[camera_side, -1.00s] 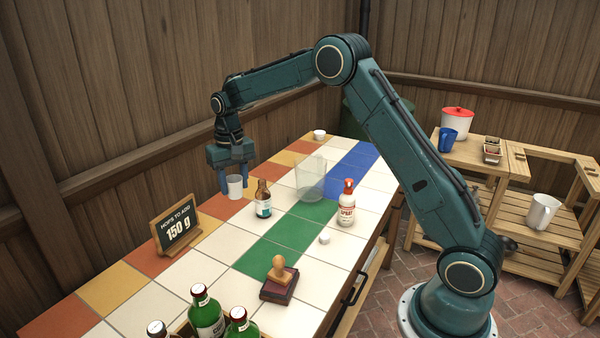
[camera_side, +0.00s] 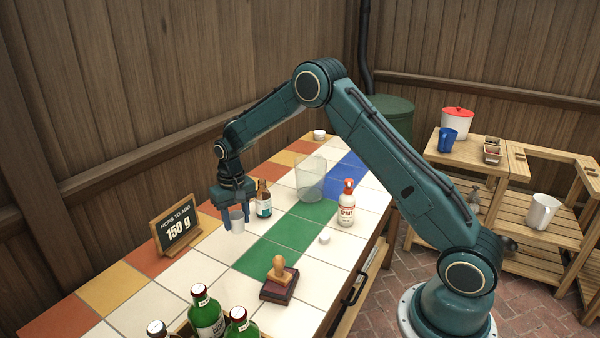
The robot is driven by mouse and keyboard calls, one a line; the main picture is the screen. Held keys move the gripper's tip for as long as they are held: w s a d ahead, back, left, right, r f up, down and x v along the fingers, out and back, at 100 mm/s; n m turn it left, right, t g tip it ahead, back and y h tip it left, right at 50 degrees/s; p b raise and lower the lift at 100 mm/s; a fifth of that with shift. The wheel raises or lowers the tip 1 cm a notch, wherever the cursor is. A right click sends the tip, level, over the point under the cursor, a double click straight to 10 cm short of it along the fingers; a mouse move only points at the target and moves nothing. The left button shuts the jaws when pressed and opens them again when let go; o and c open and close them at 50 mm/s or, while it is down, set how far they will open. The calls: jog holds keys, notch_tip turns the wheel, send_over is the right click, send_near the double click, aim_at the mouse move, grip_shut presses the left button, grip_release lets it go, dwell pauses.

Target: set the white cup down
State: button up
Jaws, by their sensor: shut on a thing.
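The white cup (camera_side: 237,221) is small and upright, between the fingers of my gripper (camera_side: 235,211). My gripper points down and is shut on the cup. The cup is low over the white tiles of the tiled table (camera_side: 208,262), to the right of the hops sign. I cannot tell whether its base touches the tiles.
A brown bottle (camera_side: 263,198) stands close to the right of my gripper. The hops sign (camera_side: 175,228) is at left. White tiles in front are clear.

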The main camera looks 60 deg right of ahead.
aim_at(238, 232)
notch_tip(238, 232, down, 5)
dwell(0.3)
jog(key=shift+f, duration=2.1)
jog(key=shift+f, duration=0.2)
jog(key=o, duration=0.9)
jog(key=shift+o, duration=0.2)
jog(key=shift+r, duration=0.15)
notch_tip(238, 232, up, 11)
jog(key=shift+r, duration=0.55)
